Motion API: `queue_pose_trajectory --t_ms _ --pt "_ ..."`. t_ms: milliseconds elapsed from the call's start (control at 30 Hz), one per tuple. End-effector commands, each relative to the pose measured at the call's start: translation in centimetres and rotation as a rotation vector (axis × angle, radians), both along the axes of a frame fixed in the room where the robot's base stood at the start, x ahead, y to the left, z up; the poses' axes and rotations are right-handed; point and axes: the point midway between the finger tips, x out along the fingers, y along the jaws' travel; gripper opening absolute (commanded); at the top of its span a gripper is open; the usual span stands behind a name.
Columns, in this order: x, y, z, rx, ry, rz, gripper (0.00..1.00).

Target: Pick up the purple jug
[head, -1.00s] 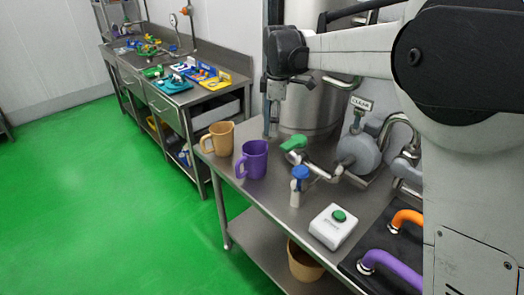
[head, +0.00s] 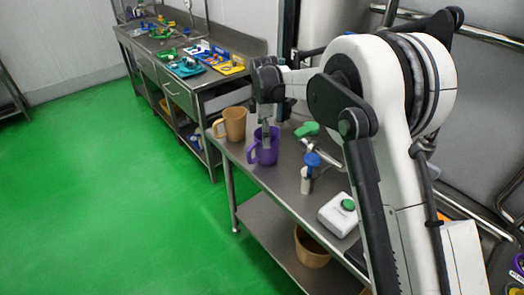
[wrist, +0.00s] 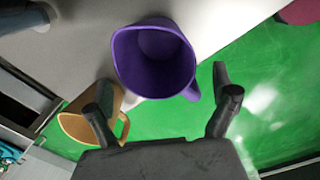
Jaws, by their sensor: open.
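The purple jug (head: 270,156) stands upright on the steel table near its left edge, with its handle toward the left. My gripper (head: 266,138) points down at the jug in the head view, its fingers overlapping the rim area. In the wrist view the open jug mouth (wrist: 153,58) lies between and beyond the two spread fingers of my gripper (wrist: 162,80). The handle (wrist: 193,91) is near the right finger. The gripper is open and holds nothing. I cannot tell whether a finger touches the jug.
A tan jug (head: 234,123) stands close by, beyond the purple one; it shows near the left finger (wrist: 78,128). A green-handled valve (head: 307,130), a blue-topped tap (head: 311,160) and a white button box (head: 340,214) are to the right. Green floor lies left.

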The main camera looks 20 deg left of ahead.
Motion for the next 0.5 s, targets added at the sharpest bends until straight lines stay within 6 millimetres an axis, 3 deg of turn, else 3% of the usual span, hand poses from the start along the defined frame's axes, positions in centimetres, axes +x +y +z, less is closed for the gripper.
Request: queue_pose_trajectory --t_ms 267,500 --pt "0.2 0.0 -1.4 0.0 0.0 -0.001 0.93" --pt "0.6 0.0 -4.7 0.0 0.0 -0.001 0.93"
